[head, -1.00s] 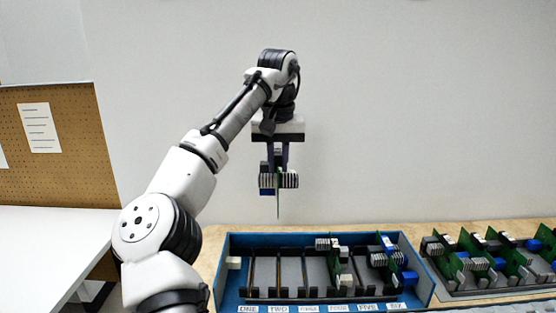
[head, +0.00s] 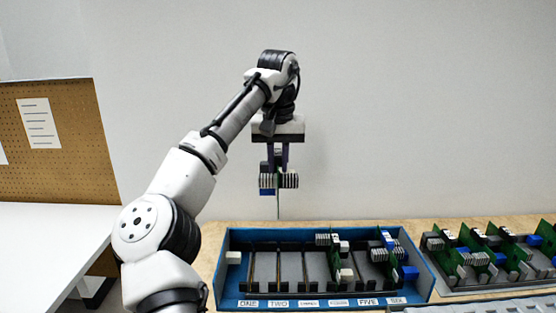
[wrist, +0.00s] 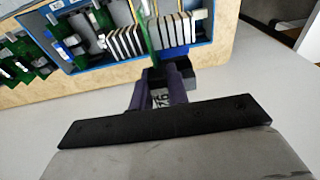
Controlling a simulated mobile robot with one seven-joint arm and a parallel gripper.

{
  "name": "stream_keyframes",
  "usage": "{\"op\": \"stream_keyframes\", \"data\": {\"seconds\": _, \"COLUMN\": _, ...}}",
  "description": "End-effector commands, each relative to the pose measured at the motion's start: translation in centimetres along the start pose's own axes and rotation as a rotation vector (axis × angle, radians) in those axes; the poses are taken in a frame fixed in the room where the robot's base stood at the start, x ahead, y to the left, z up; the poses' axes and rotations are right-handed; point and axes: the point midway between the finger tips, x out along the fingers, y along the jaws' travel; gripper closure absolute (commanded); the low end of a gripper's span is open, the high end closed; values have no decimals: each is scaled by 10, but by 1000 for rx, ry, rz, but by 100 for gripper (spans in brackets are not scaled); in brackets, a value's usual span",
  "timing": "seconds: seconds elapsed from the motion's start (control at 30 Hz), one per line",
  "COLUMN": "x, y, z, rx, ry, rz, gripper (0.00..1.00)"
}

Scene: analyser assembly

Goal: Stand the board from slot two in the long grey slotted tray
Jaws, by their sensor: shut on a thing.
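My gripper (head: 278,168) points down and is shut on a green circuit board (head: 278,206) with striped heat sinks and a blue part. The board hangs upright and edge-on, above and behind the blue box (head: 225,290). In the wrist view the held board (wrist: 144,28) shows beyond my fingers (wrist: 160,88). The slots over labels ONE and TWO (head: 279,303) look empty. A light grey, ridged piece (head: 490,306) shows at the bottom right edge; it may be the long grey tray, but most is cut off.
Boards stand in the right part of the blue box, near FOUR (head: 335,260) and SIX (head: 390,250). A grey rack (head: 500,288) with several green boards is at the right. A white table (head: 50,250) and pegboard (head: 65,140) are at the left.

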Motion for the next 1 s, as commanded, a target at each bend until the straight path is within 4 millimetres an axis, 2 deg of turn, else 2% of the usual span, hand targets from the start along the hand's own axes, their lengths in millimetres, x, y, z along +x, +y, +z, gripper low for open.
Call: {"op": "stream_keyframes", "data": {"seconds": 1.0, "x": 15, "y": 0, "z": 2, "rx": 0, "ry": 1, "rz": 0, "gripper": 100}}
